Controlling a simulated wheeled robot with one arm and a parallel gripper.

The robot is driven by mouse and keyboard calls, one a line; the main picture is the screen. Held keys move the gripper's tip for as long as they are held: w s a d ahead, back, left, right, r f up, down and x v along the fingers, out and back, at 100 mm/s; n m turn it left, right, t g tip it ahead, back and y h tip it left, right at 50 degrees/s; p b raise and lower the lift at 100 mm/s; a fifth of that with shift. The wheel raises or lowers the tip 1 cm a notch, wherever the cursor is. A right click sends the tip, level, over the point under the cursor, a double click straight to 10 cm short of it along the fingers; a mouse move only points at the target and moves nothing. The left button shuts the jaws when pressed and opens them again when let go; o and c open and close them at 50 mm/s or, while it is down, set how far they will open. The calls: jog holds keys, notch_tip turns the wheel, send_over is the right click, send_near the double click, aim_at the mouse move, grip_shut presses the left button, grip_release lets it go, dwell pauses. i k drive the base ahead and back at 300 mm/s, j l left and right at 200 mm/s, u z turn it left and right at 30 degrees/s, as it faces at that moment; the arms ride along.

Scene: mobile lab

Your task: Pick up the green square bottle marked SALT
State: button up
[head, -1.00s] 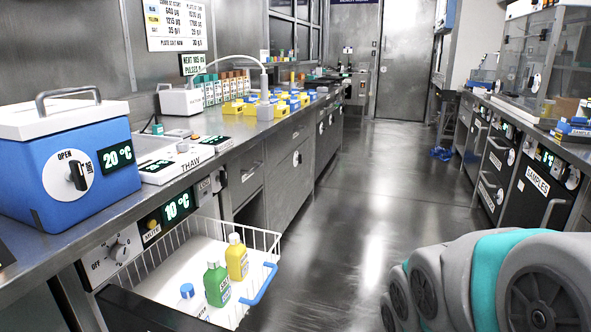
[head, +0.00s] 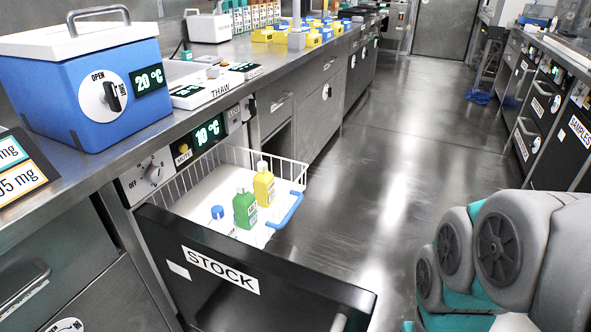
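The green square bottle (head: 245,209) stands upright in the open drawer at the lower middle of the head view. It has a pale cap and a white label whose lettering is too small to read surely. A yellow bottle (head: 264,186) with a pale cap stands just behind it to the right. A blue-capped item (head: 217,213) is just left of the green bottle. My arm shows at the lower right, well apart from the bottles. My gripper is not in the frame.
The drawer's black front marked STOCK (head: 225,275) stands pulled out into the aisle. A white wire basket (head: 180,187) with a blue handle (head: 285,212) surrounds the bottles. A blue cooler box (head: 85,90) sits on the left counter.

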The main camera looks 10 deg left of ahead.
aim_at(246, 215)
jog(key=i+l, duration=0.15)
jog(key=l, duration=0.2)
jog(key=i+l+u, duration=0.15)
jog(key=l+u, duration=0.15)
jog(key=i+l+u, duration=0.1)
jog(key=l+u, duration=0.45)
jog(key=l, duration=0.2)
jog(key=u, duration=1)
jog(key=z, duration=0.4)
jog(key=i+j+z, duration=0.1)
jog(key=z, duration=0.3)
jog(key=j+z, duration=0.1)
jog(key=z, duration=0.25)
jog(key=j+z, duration=0.1)
jog(key=z, duration=0.3)
jog(key=i, duration=0.05)
